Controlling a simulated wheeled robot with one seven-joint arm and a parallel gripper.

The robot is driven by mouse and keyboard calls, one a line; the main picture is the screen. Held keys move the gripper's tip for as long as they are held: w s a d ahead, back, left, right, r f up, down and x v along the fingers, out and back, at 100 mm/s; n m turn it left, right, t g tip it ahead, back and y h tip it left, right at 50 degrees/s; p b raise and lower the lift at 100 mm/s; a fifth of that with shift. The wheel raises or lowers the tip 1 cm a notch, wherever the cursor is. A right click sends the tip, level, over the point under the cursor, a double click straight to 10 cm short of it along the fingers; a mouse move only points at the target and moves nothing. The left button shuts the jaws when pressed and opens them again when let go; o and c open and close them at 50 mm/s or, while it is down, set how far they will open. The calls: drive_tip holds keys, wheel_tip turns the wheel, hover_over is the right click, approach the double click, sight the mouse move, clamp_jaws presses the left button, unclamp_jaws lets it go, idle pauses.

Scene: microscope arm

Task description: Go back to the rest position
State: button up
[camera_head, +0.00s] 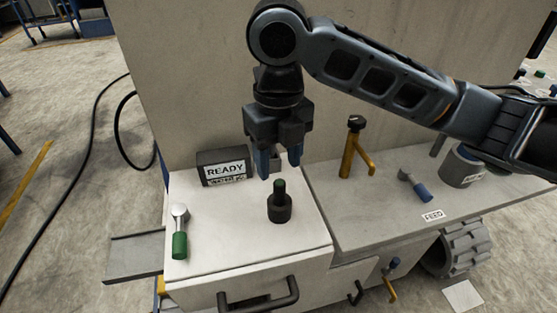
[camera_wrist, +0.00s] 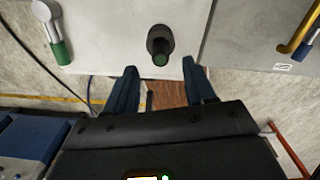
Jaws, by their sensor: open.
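My gripper (camera_head: 279,165) hangs fingers-down over the white work surface in the head view, with its two blue fingers apart and nothing between them. In the wrist view my gripper (camera_wrist: 165,88) also shows open and empty. A black knob-like piece with a green top (camera_head: 280,203) stands upright on the white surface, just below and in front of the fingers. It also shows in the wrist view (camera_wrist: 160,45), beyond the fingertips and apart from them.
A green-handled tool (camera_head: 180,232) lies left on the white top (camera_head: 230,245). A READY sign (camera_head: 224,168) stands behind. To the right are a yellow lever (camera_head: 352,150), a blue-ended piece (camera_head: 415,187) and a grey cylinder (camera_head: 461,167). A tall panel (camera_head: 190,80) rises behind my arm.

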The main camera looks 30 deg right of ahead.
idle(0.3)
drive_tip(key=a+r+m+t+y, duration=0.2)
drive_tip(key=a+m+t+y, duration=0.5)
drive_tip(key=a, duration=0.5)
drive_tip(key=a+r+m+t+y, duration=0.25)
drive_tip(key=a+m+y, duration=0.25)
drive_tip(key=a+m, duration=0.55)
drive_tip(key=s+d+f+m+t+h, duration=0.6)
drive_tip(key=s+d+f+m+h, duration=0.45)
drive_tip(key=s+m, duration=0.5)
drive_tip(key=s+d+m, duration=0.1)
drive_tip(key=s+d, duration=0.5)
drive_tip(key=s, duration=0.3)
drive_tip(key=s+d+m+h, duration=0.1)
drive_tip(key=s+d, duration=0.5)
drive_tip(key=s, duration=0.3)
drive_tip(key=shift+s+g, duration=0.15)
drive_tip(key=shift+g, duration=0.2)
